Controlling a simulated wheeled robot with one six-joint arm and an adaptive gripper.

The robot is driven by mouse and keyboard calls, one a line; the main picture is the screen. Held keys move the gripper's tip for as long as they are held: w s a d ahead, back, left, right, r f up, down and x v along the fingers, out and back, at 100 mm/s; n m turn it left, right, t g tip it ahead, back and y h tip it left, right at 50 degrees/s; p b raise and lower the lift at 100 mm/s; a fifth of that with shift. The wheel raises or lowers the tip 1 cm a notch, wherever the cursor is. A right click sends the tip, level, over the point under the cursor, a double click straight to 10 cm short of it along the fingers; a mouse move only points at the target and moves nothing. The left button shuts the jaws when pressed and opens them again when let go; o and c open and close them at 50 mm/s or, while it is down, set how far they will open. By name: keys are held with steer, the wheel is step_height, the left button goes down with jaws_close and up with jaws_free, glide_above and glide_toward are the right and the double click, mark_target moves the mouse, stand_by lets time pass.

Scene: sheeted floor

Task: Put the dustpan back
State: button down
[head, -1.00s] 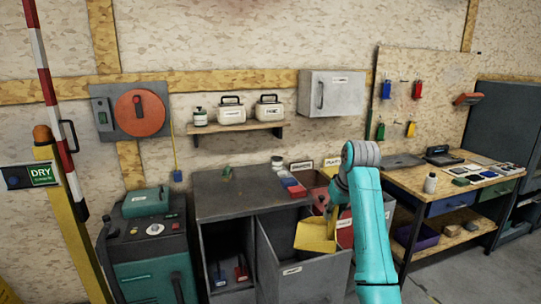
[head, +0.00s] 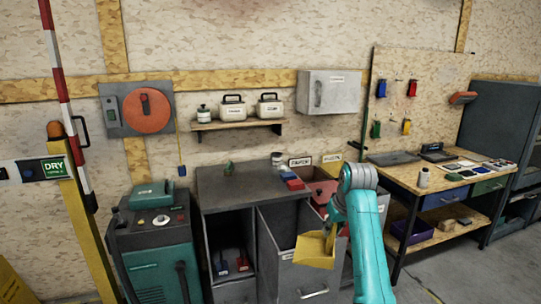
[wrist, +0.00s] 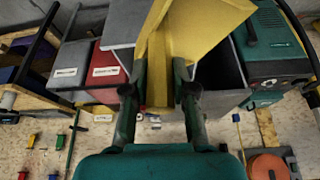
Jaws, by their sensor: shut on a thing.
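The yellow dustpan (head: 315,250) is held tilted in the air in the head view, in front of the grey cabinet and overlapping its open grey bin. In the wrist view the dustpan (wrist: 205,30) fills the top middle, its narrow part running down between the fingers. My gripper (wrist: 160,85) is shut on that narrow part. In the head view my gripper (head: 328,227) is small and partly hidden by my arm and the dustpan.
The open bin (head: 312,280) has a labelled front and handle. Red and yellow labelled bins (head: 318,183) stand behind. A teal machine (head: 155,250) is left, a workbench (head: 440,190) right. A yellow post (head: 80,230) stands far left. Floor is clear at lower right.

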mark_target(331, 268)
steer(key=shift+m, duration=0.3)
steer(key=s+f, duration=0.1)
steer(key=f, duration=0.3)
steer(key=s+f, duration=0.1)
steer(key=f, duration=0.3)
steer(key=s+f, duration=0.1)
steer(key=f, duration=0.2)
steer(key=shift+s+f, duration=0.4)
steer(key=s+f+m+h, duration=0.1)
steer(key=s+f+m, duration=0.1)
steer(key=s+f, duration=2.3)
step_height(331, 268, down, 3)
steer(key=shift+f, duration=0.1)
